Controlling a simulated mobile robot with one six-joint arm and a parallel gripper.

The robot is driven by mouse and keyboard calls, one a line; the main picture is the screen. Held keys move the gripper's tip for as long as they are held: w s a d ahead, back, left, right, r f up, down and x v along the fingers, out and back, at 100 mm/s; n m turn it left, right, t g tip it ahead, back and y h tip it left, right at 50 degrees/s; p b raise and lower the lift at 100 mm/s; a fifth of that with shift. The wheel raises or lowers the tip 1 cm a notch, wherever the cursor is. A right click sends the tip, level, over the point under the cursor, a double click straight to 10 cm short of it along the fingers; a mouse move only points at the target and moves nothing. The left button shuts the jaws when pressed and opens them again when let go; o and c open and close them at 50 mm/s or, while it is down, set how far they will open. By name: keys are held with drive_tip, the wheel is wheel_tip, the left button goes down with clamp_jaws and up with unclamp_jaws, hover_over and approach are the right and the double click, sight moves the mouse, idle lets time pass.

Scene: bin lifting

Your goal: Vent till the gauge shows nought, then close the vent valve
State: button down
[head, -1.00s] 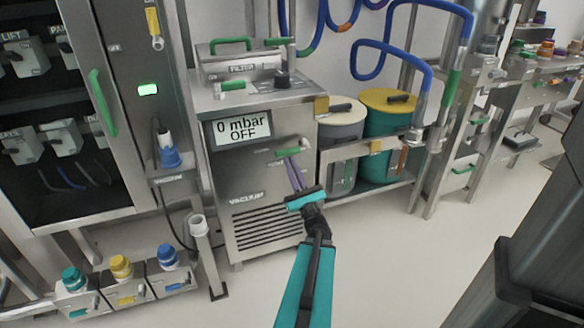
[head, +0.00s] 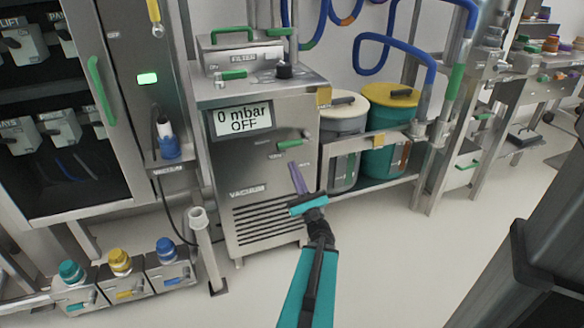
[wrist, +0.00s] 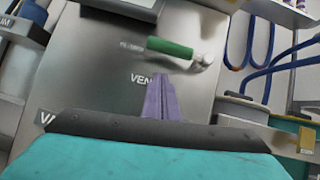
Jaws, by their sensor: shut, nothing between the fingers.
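The steel vacuum unit (head: 225,165) stands in the middle of the head view. Its gauge (head: 243,120) reads "0 mbar OFF". The vent valve's green lever (head: 290,144) is on the front panel, right of and below the gauge, and lies nearly level. In the wrist view the green lever (wrist: 170,47) points left from its silver pivot (wrist: 203,60). The "VENT" label under it is partly hidden by my fingers. My gripper (head: 294,165) has purple fingers, shut and empty, just below the lever and apart from it. Its fingertips also show in the wrist view (wrist: 160,76).
A filter box (head: 243,55) with green handles and a black knob sit on top of the unit. A white drum and a green drum with a yellow lid (head: 391,97) stand at right behind a rail.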

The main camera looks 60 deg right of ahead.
drive_tip(key=p+v, duration=0.1)
drive_tip(key=v, duration=0.8)
drive_tip(key=shift+a, duration=0.4)
drive_tip(key=shift+w, duration=0.1)
